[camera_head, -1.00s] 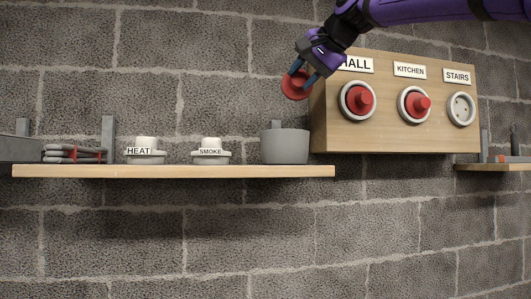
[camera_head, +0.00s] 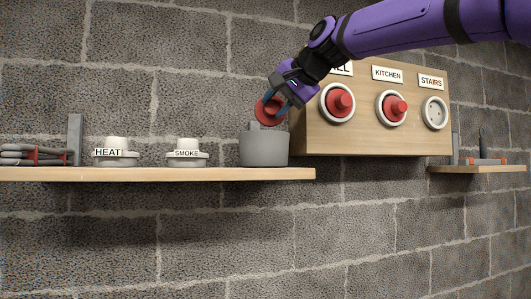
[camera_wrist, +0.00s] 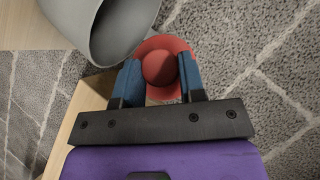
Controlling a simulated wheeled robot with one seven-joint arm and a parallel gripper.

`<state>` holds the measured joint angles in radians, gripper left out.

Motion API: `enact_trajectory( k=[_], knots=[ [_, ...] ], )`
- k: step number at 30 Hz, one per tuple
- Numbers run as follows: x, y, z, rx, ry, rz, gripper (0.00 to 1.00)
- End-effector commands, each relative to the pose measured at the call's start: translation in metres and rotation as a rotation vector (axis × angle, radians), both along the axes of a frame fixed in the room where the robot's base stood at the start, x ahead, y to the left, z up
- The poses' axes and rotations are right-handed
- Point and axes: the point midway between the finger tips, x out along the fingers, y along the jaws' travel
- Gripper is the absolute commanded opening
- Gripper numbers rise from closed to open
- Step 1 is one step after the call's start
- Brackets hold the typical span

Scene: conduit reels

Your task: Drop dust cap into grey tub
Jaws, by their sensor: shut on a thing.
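The red dust cap (camera_head: 267,111) is held between the blue fingers of my gripper (camera_head: 280,97), which is shut on it. In the wrist view the cap (camera_wrist: 162,66) shows its round knob between the fingertips (camera_wrist: 159,80). The grey tub (camera_head: 264,150) stands upright on the left wooden shelf near its right end. The cap is just above the tub's right part in the head view. In the wrist view the tub (camera_wrist: 120,30) is beside the cap, with its opening partly visible. The tub's inside cannot be made out clearly.
A wooden board (camera_head: 315,135) with sockets marked KITCHEN and STAIRS stands right of the tub; red caps cover two, and the STAIRS socket (camera_head: 435,113) is bare. Detectors marked HEAT (camera_head: 115,153) and SMOKE (camera_head: 187,154) sit on the shelf (camera_head: 200,174).

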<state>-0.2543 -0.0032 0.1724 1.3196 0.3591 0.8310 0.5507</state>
Motion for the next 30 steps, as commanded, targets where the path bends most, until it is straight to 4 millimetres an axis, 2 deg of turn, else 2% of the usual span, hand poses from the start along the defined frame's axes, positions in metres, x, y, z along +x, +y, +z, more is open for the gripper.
enact_trajectory(
  k=[6, 7, 10, 11, 22, 30],
  knots=[
    [0.000, 0.000, 0.000, 0.000, 0.000, 0.000, 0.14],
    [0.000, 0.000, 0.000, 0.000, 0.000, 0.000, 0.41],
    [0.000, 0.000, 0.000, 0.000, 0.000, 0.000, 0.64],
    [0.000, 0.000, 0.000, 0.000, 0.000, 0.000, 0.67],
    [-0.004, -0.004, 0.004, 0.001, -0.002, -0.001, 0.67],
    [-0.034, -0.030, 0.026, 0.000, -0.003, -0.001, 0.67]
  ],
)
